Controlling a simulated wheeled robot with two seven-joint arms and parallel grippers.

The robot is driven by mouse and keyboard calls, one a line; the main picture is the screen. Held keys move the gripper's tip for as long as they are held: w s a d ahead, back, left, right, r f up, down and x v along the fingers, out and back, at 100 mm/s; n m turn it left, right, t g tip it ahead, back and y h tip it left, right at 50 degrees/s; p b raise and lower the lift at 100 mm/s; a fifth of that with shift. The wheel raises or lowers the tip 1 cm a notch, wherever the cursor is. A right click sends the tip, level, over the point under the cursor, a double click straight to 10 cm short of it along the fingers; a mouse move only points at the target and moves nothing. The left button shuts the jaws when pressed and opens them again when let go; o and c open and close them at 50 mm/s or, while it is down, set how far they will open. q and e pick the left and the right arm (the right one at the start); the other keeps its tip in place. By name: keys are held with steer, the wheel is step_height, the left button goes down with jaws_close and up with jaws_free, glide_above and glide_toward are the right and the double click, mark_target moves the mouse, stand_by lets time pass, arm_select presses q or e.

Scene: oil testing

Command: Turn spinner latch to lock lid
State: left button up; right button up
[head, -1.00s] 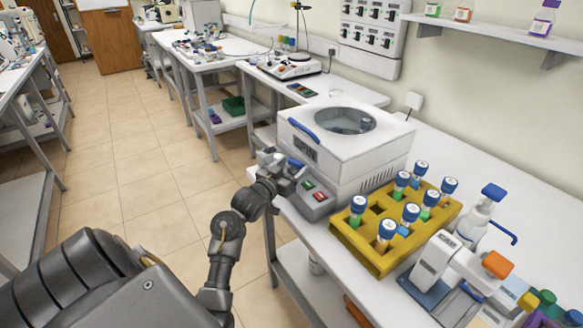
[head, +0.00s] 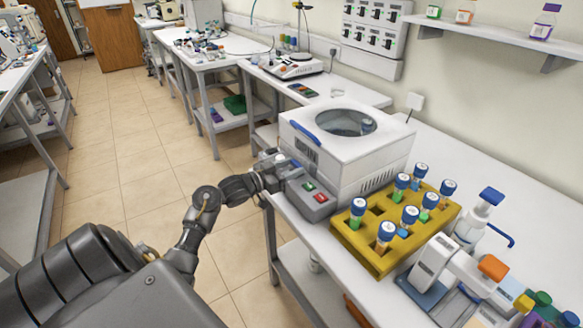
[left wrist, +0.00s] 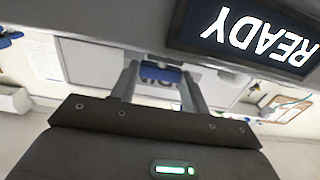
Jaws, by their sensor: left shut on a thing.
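The spinner (head: 335,162) is a white box at the front edge of the bench in the head view. Its lid (head: 375,112), with a round window and a blue handle (head: 303,132), lies shut on top. My left gripper (head: 281,164) is at the spinner's front left, beside the panel with green and red buttons. In the left wrist view its two fingers are shut on the blue latch (left wrist: 162,73). A dark display (left wrist: 255,38) there reads READY upside down. In the head view the gripper mostly hides the latch. My right gripper is not in view.
A yellow rack (head: 370,255) with several blue-capped tubes stands right of the spinner. A grey and white device (head: 432,265) and a pump bottle (head: 474,222) are further right. Open floor (head: 150,190) lies left of the bench.

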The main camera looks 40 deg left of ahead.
arm_select(q)
steer(key=shift+h, duration=0.3)
steer(key=o, duration=1)
steer(key=b+v, duration=0.1)
steer(key=v, duration=0.9)
steer(key=shift+s+a+r+b, duration=0.15)
steer(key=shift+s+b, duration=0.25)
